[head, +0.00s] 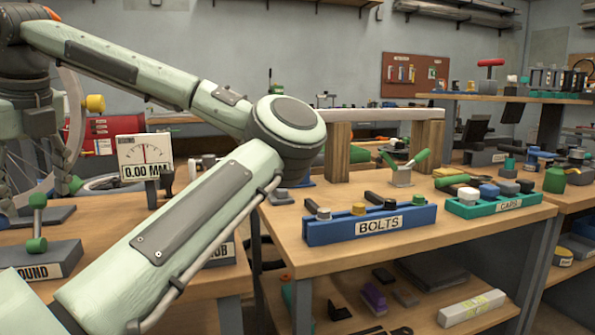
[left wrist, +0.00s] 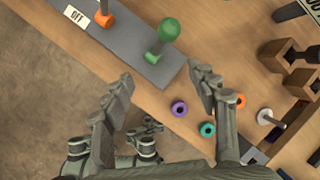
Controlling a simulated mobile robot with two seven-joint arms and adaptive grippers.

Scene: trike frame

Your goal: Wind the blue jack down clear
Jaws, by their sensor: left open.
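I cannot make out a blue jack in either view. My left gripper (head: 36,160) points down at the far left of the head view, beside a spoked wheel. In the left wrist view its two fingers (left wrist: 163,78) are spread apart with nothing between them. Below and ahead of them is a grey block (left wrist: 118,36) with a green-knobbed lever (left wrist: 168,30), an orange-knobbed lever (left wrist: 104,18) and an OFF label. The fingers appear apart from the block. My right gripper is in neither view.
A dial gauge (head: 145,158) reads 0.00 MM. A blue BOLTS tray (head: 325,232) and green CAPS tray (head: 475,212) stand on the right bench. Purple (left wrist: 179,109), teal (left wrist: 208,130) and orange (left wrist: 238,102) rings lie near the bench edge. My left arm hides the middle.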

